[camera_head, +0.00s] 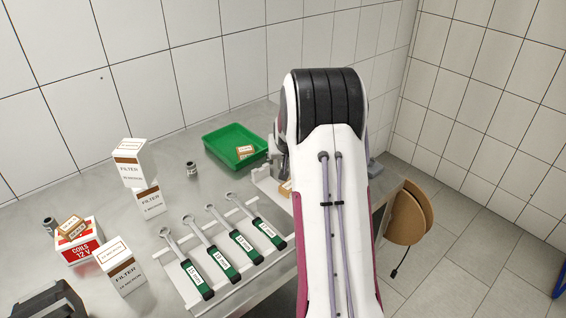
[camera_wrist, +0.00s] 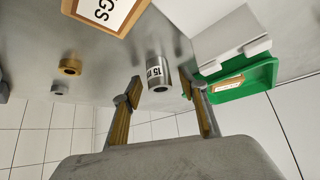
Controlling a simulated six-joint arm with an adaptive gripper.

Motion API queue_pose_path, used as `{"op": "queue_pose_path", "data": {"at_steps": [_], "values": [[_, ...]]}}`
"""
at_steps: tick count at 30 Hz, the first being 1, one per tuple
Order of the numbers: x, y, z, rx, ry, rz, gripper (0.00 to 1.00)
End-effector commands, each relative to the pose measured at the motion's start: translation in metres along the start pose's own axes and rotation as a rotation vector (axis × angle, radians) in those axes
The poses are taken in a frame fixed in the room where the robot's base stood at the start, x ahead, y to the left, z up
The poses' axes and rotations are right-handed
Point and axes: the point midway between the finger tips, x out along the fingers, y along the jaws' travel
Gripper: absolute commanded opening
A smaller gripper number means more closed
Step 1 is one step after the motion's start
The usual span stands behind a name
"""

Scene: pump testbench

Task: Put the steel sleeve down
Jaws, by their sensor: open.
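The steel sleeve (camera_wrist: 158,72) is a short grey cylinder with a dark bore and a black-on-white label, in the middle of the wrist view. It appears to stand on the metal bench. My gripper (camera_wrist: 161,88) is open, with one finger on each side of the sleeve in that view and visible gaps between them. In the head view my arm hides most of the gripper and I cannot make out the sleeve there.
A green tray (camera_head: 222,155) holding a small box lies left of my arm, also in the wrist view (camera_wrist: 232,96). Wrenches (camera_head: 230,257) lie on a white rack in front. Filter boxes (camera_head: 122,268) stand at left. The wrist view shows a brass ring (camera_wrist: 70,66) and a grey ring (camera_wrist: 60,88).

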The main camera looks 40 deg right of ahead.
Motion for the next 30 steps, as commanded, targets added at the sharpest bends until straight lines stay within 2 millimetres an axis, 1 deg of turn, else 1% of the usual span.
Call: {"op": "queue_pose_path", "data": {"at_steps": [8,9,11,12,14,25,30], "values": [[-0.0003,0.0,-0.0001,0.0,0.0,0.0,0.43],[-0.0003,0.0,-0.0001,0.0,0.0,0.0,0.4],[-0.0003,0.0001,-0.0001,0.0,0.0,0.0,0.24],[-0.0003,0.0001,-0.0001,0.0,0.0,0.0,0.14],[-0.0004,0.0001,-0.0001,0.0,0.0,0.0,0.0],[-0.0017,0.0001,-0.0018,0.0,0.002,0.0,0.0],[-0.0087,0.0001,-0.0083,-0.001,0.005,0.0,0.0]]}}
